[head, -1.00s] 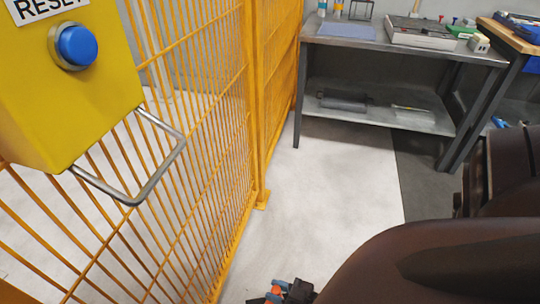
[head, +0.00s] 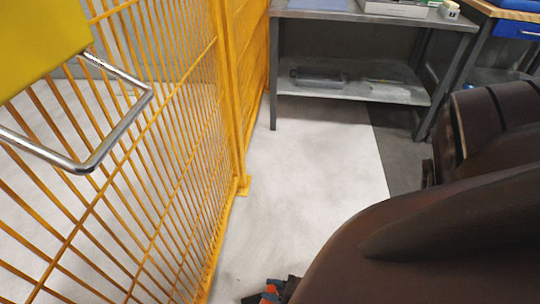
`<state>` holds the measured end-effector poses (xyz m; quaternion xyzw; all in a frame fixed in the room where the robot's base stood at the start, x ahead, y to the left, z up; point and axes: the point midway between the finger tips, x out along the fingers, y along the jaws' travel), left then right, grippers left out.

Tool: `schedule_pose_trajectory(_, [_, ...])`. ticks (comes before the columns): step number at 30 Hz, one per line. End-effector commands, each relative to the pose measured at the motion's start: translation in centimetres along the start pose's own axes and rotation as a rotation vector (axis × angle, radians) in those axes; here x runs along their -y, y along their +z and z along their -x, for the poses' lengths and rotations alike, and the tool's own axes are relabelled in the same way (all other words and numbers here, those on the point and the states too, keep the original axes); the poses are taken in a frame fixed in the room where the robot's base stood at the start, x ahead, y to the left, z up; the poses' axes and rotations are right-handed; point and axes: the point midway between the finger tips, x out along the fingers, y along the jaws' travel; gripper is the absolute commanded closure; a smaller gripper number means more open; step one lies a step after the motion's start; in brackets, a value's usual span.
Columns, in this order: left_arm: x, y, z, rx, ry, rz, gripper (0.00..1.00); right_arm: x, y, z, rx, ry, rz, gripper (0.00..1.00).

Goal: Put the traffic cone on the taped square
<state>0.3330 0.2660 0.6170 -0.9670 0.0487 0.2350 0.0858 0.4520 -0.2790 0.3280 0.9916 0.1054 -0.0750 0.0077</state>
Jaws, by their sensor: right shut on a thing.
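My right gripper (head: 268,293) shows only in part at the bottom edge of the head view, beyond my dark brown right arm. It is shut on a small orange piece (head: 270,291), which looks like the top of the traffic cone. The rest of the cone is cut off by the frame's edge and hidden by my arm. The taped square is not in view. My left gripper is not in view.
A yellow mesh fence (head: 165,150) runs along the left. A yellow box (head: 38,35) with a metal handle (head: 90,163) stands out from it. A grey metal workbench (head: 370,17) with a lower shelf is at the back. The pale floor (head: 305,185) between is bare.

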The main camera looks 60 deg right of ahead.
Motion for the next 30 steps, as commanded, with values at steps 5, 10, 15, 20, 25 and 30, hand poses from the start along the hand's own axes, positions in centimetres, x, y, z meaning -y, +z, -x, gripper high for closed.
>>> schedule_pose_trajectory(5, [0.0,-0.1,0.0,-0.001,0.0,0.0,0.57,0.0,-0.2,-0.1,-0.005,0.0,0.0,1.0])
schedule_pose_trajectory(10, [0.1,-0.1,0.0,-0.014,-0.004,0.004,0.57,0.0,0.1,-0.1,-0.001,0.0,0.0,0.64])
schedule_pose_trajectory(15, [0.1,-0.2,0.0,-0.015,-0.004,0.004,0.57,0.0,0.1,-0.1,-0.001,0.0,0.0,0.46])
schedule_pose_trajectory(20, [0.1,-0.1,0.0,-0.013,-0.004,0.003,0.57,0.0,0.1,-0.1,-0.001,0.0,0.0,0.46])
schedule_pose_trajectory(25, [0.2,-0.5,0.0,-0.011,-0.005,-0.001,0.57,-0.1,-0.3,-0.1,-0.004,0.0,0.001,0.46])
schedule_pose_trajectory(30, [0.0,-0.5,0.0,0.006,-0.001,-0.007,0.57,-0.1,-0.3,2.3,-0.001,0.0,0.001,0.46])
